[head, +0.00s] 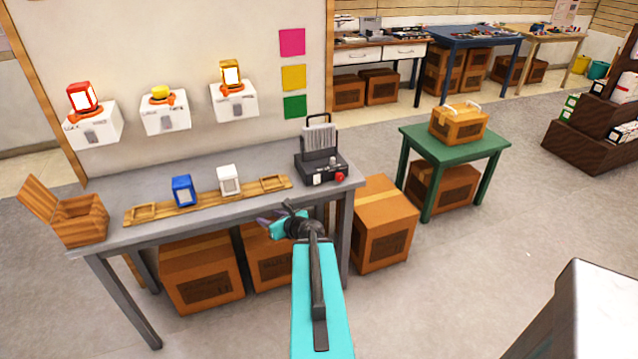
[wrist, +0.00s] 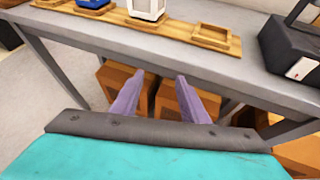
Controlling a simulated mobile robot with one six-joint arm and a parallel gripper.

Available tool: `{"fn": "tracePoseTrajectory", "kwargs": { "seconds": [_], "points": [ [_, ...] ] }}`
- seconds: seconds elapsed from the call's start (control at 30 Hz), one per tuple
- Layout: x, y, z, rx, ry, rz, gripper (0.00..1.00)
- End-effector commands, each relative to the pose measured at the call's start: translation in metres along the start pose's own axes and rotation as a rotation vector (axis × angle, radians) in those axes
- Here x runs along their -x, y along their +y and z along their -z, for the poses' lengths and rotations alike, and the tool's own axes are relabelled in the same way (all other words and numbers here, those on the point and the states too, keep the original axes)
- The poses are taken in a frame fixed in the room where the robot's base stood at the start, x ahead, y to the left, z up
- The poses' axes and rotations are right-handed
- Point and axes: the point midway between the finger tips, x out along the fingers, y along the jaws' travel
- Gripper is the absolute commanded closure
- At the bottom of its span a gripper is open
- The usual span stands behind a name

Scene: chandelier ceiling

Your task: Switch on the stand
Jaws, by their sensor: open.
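The stand is probably the black device (head: 321,165) at the right end of the grey table, with an upright ribbed panel, a white switch and a red knob (head: 340,177) on its front. Part of its dark body (wrist: 292,50) shows at the right edge of the wrist view, with the white switch (wrist: 300,68) on its front. My gripper (head: 266,222) is at the table's front edge, left of the device and apart from it. In the wrist view its two purple fingers (wrist: 153,88) are spread and empty, in front of the table edge.
The grey table (head: 150,228) holds a wooden tray strip (head: 206,198) with a blue block (head: 183,191) and a white block (head: 229,180). An open wooden box (head: 80,220) stands at its left end. Cardboard boxes (head: 201,270) fill the space below. A green table (head: 455,146) stands right.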

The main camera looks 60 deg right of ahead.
Motion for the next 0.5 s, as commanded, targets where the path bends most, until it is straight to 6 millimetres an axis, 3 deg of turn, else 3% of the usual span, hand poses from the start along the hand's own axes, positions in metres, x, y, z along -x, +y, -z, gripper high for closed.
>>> {"fn": "tracePoseTrajectory", "kwargs": {
  "seconds": [0.03,0.3,0.5],
  "points": [
    [0.011,-0.02,-0.007,0.0,-0.006,0.03,0.59],
    [0.067,-0.112,-0.032,-0.026,-0.048,0.172,0.59],
    [0.109,-0.166,-0.04,-0.049,-0.071,0.261,0.59]
  ]
}}
